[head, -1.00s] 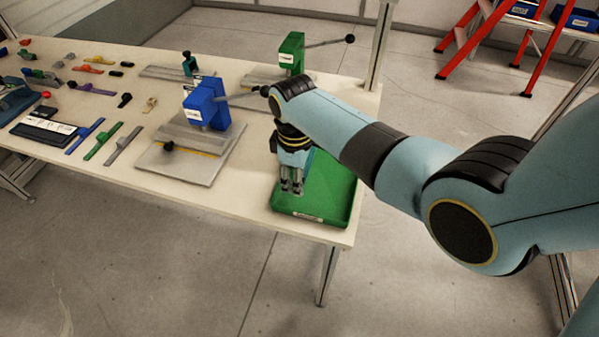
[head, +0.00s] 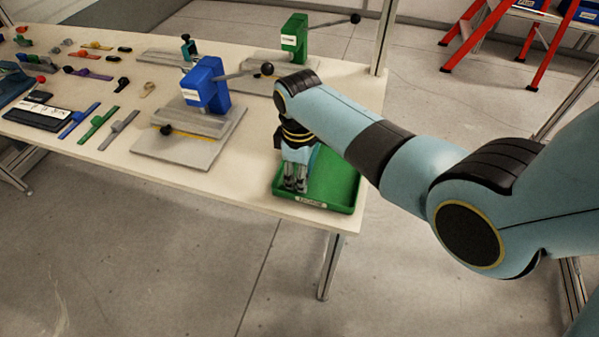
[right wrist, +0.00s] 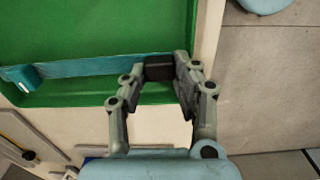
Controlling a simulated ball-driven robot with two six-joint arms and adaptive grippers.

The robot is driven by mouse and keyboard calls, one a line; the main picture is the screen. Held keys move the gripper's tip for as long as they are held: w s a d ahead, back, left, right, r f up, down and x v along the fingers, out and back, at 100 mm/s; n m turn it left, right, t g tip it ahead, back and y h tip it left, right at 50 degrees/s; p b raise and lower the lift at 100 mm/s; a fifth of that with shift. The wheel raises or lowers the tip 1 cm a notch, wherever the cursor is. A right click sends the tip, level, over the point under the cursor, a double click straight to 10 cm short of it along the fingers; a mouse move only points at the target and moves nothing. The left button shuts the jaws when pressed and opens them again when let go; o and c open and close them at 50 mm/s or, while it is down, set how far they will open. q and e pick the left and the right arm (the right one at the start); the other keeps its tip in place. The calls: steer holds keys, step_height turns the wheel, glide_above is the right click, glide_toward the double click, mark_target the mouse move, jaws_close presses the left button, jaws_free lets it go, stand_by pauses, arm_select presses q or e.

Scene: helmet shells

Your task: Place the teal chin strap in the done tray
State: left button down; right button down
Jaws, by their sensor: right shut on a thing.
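In the head view the right gripper (head: 296,187) points down over the front left part of the done tray (head: 338,190). The strap is hidden there behind the gripper and arm. I cannot tell whether the strap touches the tray floor. My left gripper is not in view.
A blue clamp fixture (head: 207,92) on a grey plate stands left of the tray, and a green clamp fixture (head: 294,38) stands behind. Several small coloured parts lie at the far left. The table's front edge runs close to the tray.

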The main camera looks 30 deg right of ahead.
steer(key=shift+f, duration=0.25)
steer(key=c, duration=1)
jaws_free()
steer(key=shift+r, duration=0.4)
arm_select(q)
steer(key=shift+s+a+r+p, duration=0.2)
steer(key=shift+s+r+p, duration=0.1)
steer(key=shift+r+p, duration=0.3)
arm_select(e)
step_height(320, 180, up, 12)
steer(key=shift+r, duration=0.25)
